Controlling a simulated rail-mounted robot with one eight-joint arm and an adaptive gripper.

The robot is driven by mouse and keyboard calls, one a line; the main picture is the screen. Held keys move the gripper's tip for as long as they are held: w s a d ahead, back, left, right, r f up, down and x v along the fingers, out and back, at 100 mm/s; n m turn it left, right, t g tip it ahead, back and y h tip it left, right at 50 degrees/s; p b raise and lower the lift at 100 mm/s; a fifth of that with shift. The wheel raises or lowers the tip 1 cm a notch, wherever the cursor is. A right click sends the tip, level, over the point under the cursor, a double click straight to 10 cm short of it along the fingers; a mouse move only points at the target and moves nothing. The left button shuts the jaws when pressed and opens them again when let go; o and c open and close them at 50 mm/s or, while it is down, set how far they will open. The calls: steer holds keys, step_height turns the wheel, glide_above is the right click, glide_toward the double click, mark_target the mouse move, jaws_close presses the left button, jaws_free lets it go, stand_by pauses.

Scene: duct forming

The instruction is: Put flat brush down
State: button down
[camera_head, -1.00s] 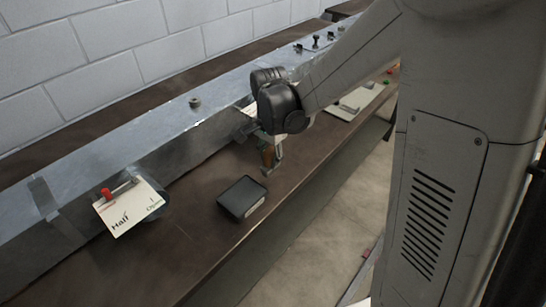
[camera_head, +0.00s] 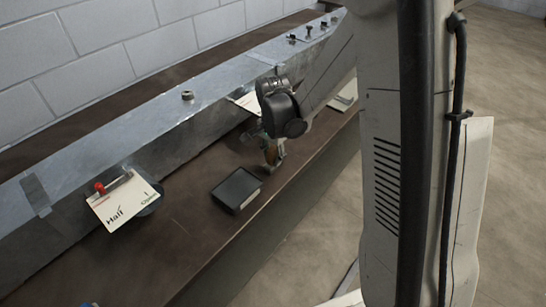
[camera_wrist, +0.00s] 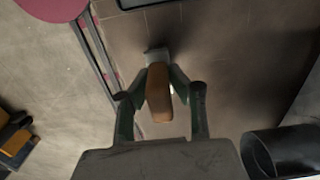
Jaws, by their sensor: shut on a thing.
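The flat brush (camera_wrist: 159,92) has an orange-brown handle and a grey end. In the wrist view it sits between the two fingers of my gripper (camera_wrist: 160,88), which is shut on it. In the head view the brush (camera_head: 272,152) hangs below my gripper (camera_head: 268,138), over the brown bench top (camera_head: 195,225), its lower end close to the surface. I cannot tell whether the brush touches the bench. My wrist partly hides the gripper in the head view.
A black tray (camera_head: 236,190) lies on the bench just left of the brush. A metal duct (camera_head: 150,120) runs along the back of the bench. The bench's front edge is near.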

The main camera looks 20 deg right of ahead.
steer(key=shift+f, duration=0.2)
steer(key=c, duration=1.6)
jaws_free()
steer(key=shift+r, duration=0.15)
step_height(320, 180, up, 12)
steer(key=shift+s+r+p, duration=0.1)
steer(key=shift+r+p, duration=0.05)
steer(key=shift+p, duration=0.35)
steer(key=shift+s+r+n+t, duration=1.2)
steer(key=shift+s+r+n, duration=0.65)
steer(key=shift+s, duration=1.6)
steer(key=shift+s+r+n+t, duration=1.2)
steer(key=shift+s+r+n, duration=0.6)
steer(key=shift+s, duration=1.65)
steer(key=shift+s+r+n+t, duration=1.35)
steer(key=shift+s+n, duration=0.8)
steer(key=shift+s, duration=1.3)
steer(key=shift+r, duration=0.15)
